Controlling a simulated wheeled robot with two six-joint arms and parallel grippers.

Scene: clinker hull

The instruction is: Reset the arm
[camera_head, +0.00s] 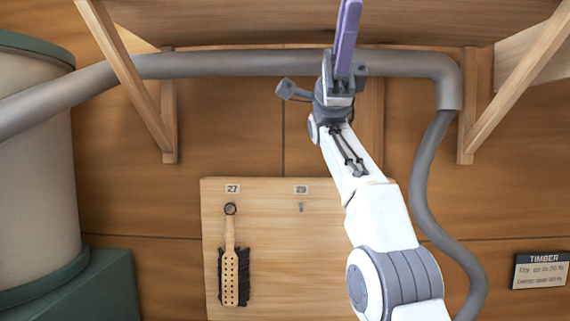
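My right arm rises from the lower right, white with grey joints. Its gripper (347,38) points up near the top of the view, with purple fingers seen nearly edge-on and their tips cut off by the top edge. I cannot tell whether the fingers are apart or together, and no held thing shows. The gripper's base overlaps the grey pipe (230,64) in the picture; I cannot tell whether they touch. My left arm and gripper are out of view.
A wooden board (278,250) carries a hanging brush (230,265) under label 27 and an empty-looking hook (301,207) under label 29. Wooden braces (128,80) support the shelf overhead. A large pale drum (35,180) stands left; a timber sign (541,271) is right.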

